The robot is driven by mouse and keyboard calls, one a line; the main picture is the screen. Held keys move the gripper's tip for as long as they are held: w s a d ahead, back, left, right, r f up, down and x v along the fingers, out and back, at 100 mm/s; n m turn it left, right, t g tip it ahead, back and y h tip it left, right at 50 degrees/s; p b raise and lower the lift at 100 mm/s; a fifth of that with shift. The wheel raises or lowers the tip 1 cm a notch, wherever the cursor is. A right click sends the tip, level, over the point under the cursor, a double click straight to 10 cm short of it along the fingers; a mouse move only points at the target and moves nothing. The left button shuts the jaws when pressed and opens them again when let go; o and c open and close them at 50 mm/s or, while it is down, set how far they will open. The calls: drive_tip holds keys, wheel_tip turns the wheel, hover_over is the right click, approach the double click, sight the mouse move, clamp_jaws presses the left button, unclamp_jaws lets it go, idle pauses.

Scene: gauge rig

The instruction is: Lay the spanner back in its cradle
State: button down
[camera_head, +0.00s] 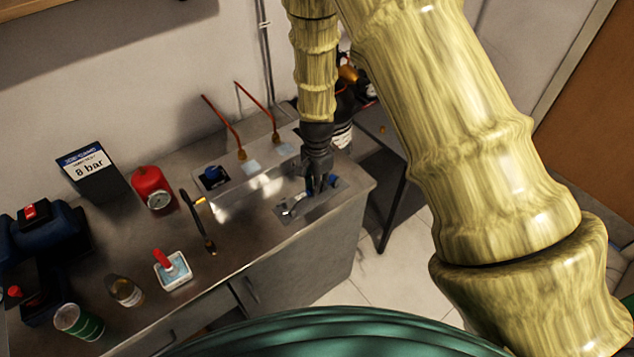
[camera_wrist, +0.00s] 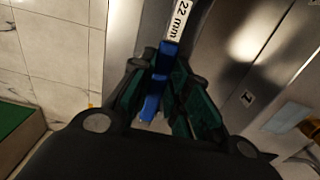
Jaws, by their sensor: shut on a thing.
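The spanner (camera_head: 295,206) shows as a silver end at the right end of the metal bench. In the wrist view its blue grip (camera_wrist: 153,101) is between my fingers, and a white "22 mm" label (camera_wrist: 179,20) faces up. My gripper (camera_head: 319,186) points down and is shut on the spanner's blue part. A pale, shallow plate-like holder (camera_head: 330,208), which looks like the cradle, lies beneath the spanner. I cannot tell whether the spanner touches it. My fingers hide part of the spanner.
The bench's right edge is close.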

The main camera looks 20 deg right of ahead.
drive_tip(key=c, duration=1.3)
unclamp_jaws()
drive_tip(key=shift+r, duration=0.1)
wheel_tip(320, 180, up, 12)
drive_tip(key=shift+d, duration=0.1)
